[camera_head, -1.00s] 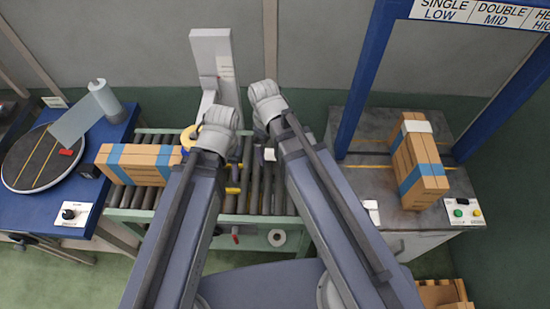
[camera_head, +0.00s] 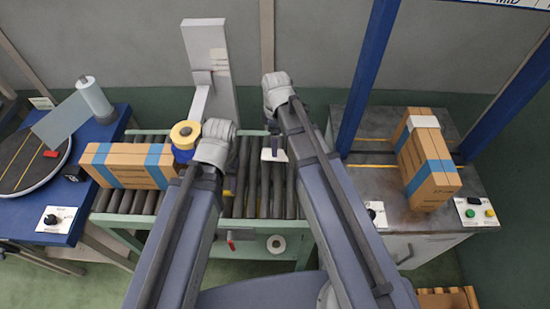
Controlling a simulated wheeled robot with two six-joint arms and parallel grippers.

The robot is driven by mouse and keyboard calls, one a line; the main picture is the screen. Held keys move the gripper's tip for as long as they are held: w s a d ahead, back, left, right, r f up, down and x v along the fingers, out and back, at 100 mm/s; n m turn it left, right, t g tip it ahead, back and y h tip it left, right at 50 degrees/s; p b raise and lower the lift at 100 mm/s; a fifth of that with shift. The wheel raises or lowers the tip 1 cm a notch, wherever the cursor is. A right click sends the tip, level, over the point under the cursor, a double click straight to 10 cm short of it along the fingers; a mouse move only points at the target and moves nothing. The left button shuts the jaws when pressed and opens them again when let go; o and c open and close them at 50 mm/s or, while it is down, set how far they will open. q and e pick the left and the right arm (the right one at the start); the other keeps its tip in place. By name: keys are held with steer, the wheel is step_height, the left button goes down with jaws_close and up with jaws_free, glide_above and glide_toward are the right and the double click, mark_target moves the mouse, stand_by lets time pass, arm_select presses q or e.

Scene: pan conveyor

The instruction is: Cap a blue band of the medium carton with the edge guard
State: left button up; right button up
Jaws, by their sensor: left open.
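One carton with two blue bands (camera_head: 130,166) stands on the left part of the roller conveyor. Another blue-banded carton (camera_head: 428,165) stands on the grey bench at right, with a white piece (camera_head: 422,122) over its far band. I cannot tell which is the medium one. My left gripper (camera_head: 214,150) is open over the conveyor, right of the left carton; its fingers are mostly hidden by its wrist. My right gripper (camera_head: 275,138) hangs over the conveyor. A small white piece (camera_head: 273,155), possibly the edge guard, shows at its tip; I cannot see whether the fingers grip it.
A yellow roll on a blue base (camera_head: 185,135) is beside my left wrist. A pale upright post (camera_head: 212,70) stands behind the conveyor (camera_head: 257,190). A blue frame (camera_head: 368,75) rises at the right bench. A turntable (camera_head: 30,160) and film roll (camera_head: 94,98) are at left.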

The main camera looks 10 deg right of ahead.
arm_select(q)
steer(key=shift+f+b, duration=2.95)
steer(key=shift+f, duration=0.4)
arm_select(e)
steer(key=shift+s+a+f, duration=0.1)
steer(key=shift+a+f, duration=0.05)
steer(key=shift+f, duration=3.15)
arm_select(q)
steer(key=shift+r, duration=0.1)
arm_select(e)
steer(key=shift+r, duration=0.1)
steer(key=c, duration=1.4)
arm_select(q)
steer(key=shift+r, duration=0.1)
arm_select(e)
steer(key=shift+r, duration=0.1)
arm_select(q)
step_height(320, 180, up, 10)
steer(key=p, duration=1)
arm_select(e)
step_height(320, 180, up, 10)
